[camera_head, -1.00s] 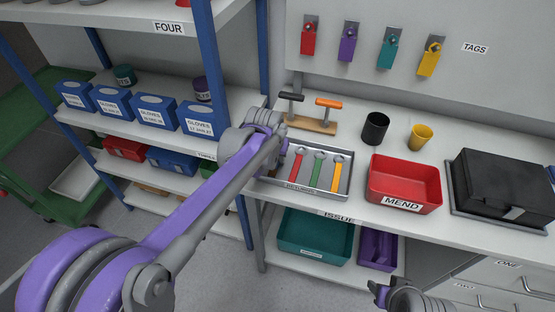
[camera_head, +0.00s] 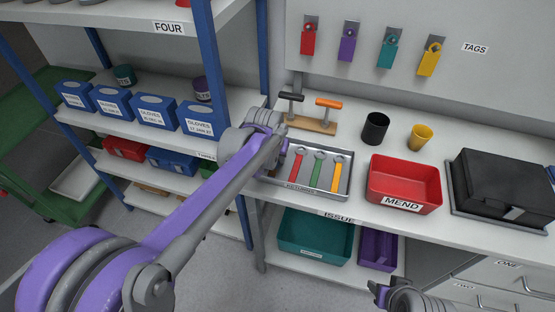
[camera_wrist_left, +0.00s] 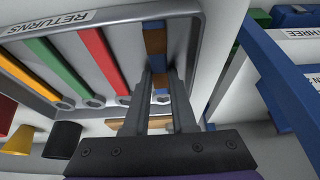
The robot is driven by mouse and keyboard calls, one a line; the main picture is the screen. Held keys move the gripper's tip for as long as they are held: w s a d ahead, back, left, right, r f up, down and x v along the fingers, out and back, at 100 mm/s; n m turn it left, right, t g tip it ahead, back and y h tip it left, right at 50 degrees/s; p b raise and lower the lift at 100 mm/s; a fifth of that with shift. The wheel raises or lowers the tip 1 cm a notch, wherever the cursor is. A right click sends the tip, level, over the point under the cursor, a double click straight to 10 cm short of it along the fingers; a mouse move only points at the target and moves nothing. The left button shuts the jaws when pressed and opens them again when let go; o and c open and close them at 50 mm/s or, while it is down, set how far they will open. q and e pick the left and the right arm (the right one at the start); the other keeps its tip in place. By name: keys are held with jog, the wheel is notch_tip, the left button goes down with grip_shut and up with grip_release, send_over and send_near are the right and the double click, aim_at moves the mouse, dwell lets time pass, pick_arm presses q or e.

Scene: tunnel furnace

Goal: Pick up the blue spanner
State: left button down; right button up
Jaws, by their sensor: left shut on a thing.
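The blue spanner (camera_wrist_left: 154,62), with a brown stretch along its handle, lies at the right end of the returns tray (camera_wrist_left: 196,32) in the left wrist view. My left gripper (camera_wrist_left: 160,82) is shut on it; its ring end shows between the fingers. In the head view my left arm hides the spanner and most of the left gripper (camera_head: 276,160) at the tray's left end. The red spanner (camera_head: 298,164), green spanner (camera_head: 317,170) and yellow spanner (camera_head: 337,173) lie beside it in the tray. My right gripper (camera_head: 384,292) shows only partly at the bottom edge.
A red MEND bin (camera_head: 403,203) stands right of the tray. A wooden stand (camera_head: 312,124) with two handles, a black cup (camera_head: 375,128) and a yellow cup (camera_head: 420,137) stand behind. A blue shelf post (camera_head: 211,60) is close to my left arm.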

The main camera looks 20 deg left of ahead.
aim_at(277, 162)
dwell(0.4)
pick_arm(q)
notch_tip(277, 162, up, 10)
jog(key=p, duration=0.1)
jog(key=shift+r, duration=0.15)
dwell(0.6)
